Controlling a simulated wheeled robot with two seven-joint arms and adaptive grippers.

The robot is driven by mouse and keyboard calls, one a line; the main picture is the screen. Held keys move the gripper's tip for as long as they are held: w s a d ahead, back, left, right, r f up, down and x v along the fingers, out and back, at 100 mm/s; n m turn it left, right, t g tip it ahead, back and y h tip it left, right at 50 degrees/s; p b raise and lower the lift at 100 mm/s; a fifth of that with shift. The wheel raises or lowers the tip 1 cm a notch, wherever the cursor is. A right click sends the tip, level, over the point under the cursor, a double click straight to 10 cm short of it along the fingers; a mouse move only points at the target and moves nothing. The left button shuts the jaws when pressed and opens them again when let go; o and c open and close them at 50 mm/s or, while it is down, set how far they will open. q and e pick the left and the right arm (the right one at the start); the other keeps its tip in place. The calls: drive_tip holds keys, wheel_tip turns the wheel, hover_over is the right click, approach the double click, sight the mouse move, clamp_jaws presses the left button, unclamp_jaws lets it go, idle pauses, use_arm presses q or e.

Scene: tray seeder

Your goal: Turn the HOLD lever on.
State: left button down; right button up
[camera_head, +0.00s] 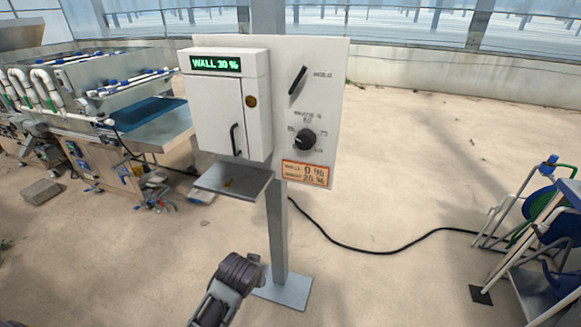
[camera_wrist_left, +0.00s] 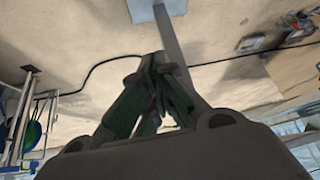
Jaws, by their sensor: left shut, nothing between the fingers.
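The HOLD lever (camera_head: 298,80) is a black handle on the upper right of a white panel (camera_head: 330,120), tilted with its top to the right, beside the printed word HOLD. My left gripper (camera_wrist_left: 158,65) shows in the left wrist view with its fingers shut and nothing between them. In the head view a dark part of my arm (camera_head: 238,272) is low in front of the post, well below the lever and apart from it. My right gripper is not in view.
The panel carries a black dial (camera_head: 305,139), a box with a green display (camera_head: 215,64) reading WALL 30 %, a door handle (camera_head: 235,139) and a protruding shelf (camera_head: 232,180). A grey post (camera_head: 278,225) supports it. A machine stands left, a hose cart (camera_head: 545,210) right.

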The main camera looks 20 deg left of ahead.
use_arm(q)
drive_tip(key=w+r+n+t+y, duration=0.1)
drive_tip(key=w+r+n+t, duration=0.15)
drive_tip(key=w+r, duration=0.4)
drive_tip(key=w+r+n+t+y, duration=0.1)
drive_tip(key=w+r+n+t, duration=0.2)
drive_tip(key=r, duration=0.7)
drive_tip(key=w+r+n+t+y, duration=0.2)
drive_tip(key=w+r+n, duration=0.1)
drive_tip(key=w+r, duration=0.5)
wheel_tip(320, 180, up, 26)
drive_tip(key=w+d+n+t+y, duration=0.2)
drive_tip(key=n+t, duration=0.3)
drive_tip(key=n, duration=0.3)
drive_tip(key=shift+d+y+b, duration=0.15)
drive_tip(key=shift+y+b, duration=0.2)
drive_tip(key=shift+y, duration=0.45)
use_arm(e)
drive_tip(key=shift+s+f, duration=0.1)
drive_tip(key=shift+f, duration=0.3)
